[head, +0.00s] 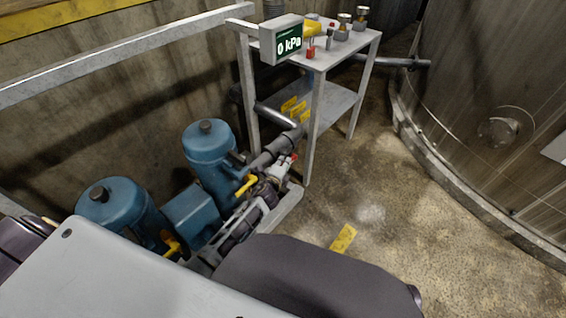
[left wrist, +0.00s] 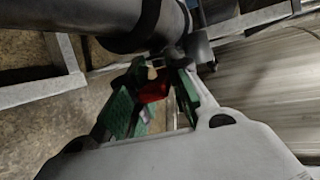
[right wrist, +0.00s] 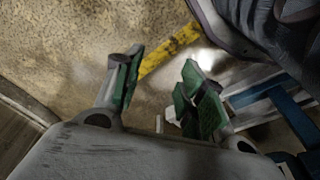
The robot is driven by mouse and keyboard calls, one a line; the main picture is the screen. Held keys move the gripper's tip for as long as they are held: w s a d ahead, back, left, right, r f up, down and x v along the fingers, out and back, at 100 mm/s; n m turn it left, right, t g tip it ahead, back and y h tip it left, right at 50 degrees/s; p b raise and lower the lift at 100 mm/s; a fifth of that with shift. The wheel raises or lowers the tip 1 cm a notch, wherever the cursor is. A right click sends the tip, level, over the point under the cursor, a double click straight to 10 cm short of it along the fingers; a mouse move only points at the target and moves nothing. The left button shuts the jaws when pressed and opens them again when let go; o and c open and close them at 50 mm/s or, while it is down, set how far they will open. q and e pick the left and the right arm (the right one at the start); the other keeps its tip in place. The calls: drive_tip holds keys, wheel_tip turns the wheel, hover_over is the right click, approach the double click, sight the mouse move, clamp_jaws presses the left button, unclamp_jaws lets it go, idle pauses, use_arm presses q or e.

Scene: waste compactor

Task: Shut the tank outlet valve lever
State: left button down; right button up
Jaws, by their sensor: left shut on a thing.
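The valve lever shows as a small red piece (head: 294,157) beside the grey pipe, low at the foot of the metal bench. My left gripper (head: 282,169) is at it, at the end of my arm reaching along the pipe. In the left wrist view the red lever (left wrist: 153,90) sits between the green finger pads, and the left gripper (left wrist: 150,92) is shut on it. The fingers hide part of the lever, and its exact angle is hard to tell. My right gripper (right wrist: 160,85) is open and empty above the floor; it is hidden in the head view.
Blue pump housings (head: 210,155) and yellow levers (head: 246,185) stand left of my left gripper. A large tank (head: 490,100) stands at the right. The floor between bench and tank is clear.

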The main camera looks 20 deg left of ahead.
use_arm(q)
drive_tip(key=shift+w+d+r+p, duration=0.2)
drive_tip(key=shift+r+p, duration=0.25)
drive_tip(key=shift+p, duration=0.5)
use_arm(e)
drive_tip(key=shift+s+d+f+g, duration=0.1)
drive_tip(key=shift+s+d+f, duration=0.05)
drive_tip(key=shift+f, duration=0.4)
drive_tip(key=shift+s+d+f+g, duration=0.1)
drive_tip(key=shift+s+d+f, duration=0.05)
drive_tip(key=shift+f, duration=0.4)
drive_tip(key=shift+s+d+f+g, duration=0.1)
drive_tip(key=shift+s+d+f, duration=0.05)
drive_tip(key=shift+f, duration=0.4)
use_arm(q)
drive_tip(key=c, duration=1.3)
unclamp_jaws()
drive_tip(key=shift+f, duration=0.1)
drive_tip(key=shift+s+a, duration=0.15)
drive_tip(key=shift+s, duration=0.1)
drive_tip(key=shift+s+g, duration=0.3)
drive_tip(key=shift+s, duration=0.1)
drive_tip(key=shift+v, duration=3.45)
